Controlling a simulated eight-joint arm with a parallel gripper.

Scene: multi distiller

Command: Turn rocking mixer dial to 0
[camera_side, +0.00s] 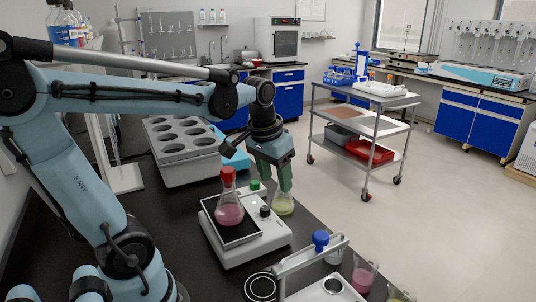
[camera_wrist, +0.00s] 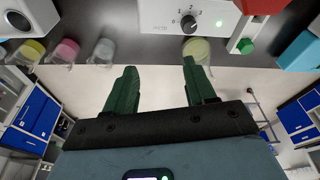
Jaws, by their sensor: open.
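The rocking mixer (camera_side: 268,239) is a white box on the black bench in the side view. A flask of pink liquid with a red cap (camera_side: 229,204) stands on its black platform. Its black dial (camera_side: 265,211) is on the right part of the top. In the wrist view the dial (camera_wrist: 188,22) sits on the white panel (camera_wrist: 155,15) with small marks around it and a lit green light. My gripper (camera_side: 278,181) is open and empty, above and behind the dial. In the wrist view its green fingers (camera_wrist: 158,67) are apart, short of the dial.
A flask of yellow liquid (camera_side: 284,205) stands close beside the mixer, below my fingers; it also shows in the wrist view (camera_wrist: 197,48). A green cap (camera_side: 255,184) is behind the mixer. A grey rack (camera_side: 180,140) is behind left. A blue-knobbed device (camera_side: 320,240) and beakers (camera_side: 364,275) are front right.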

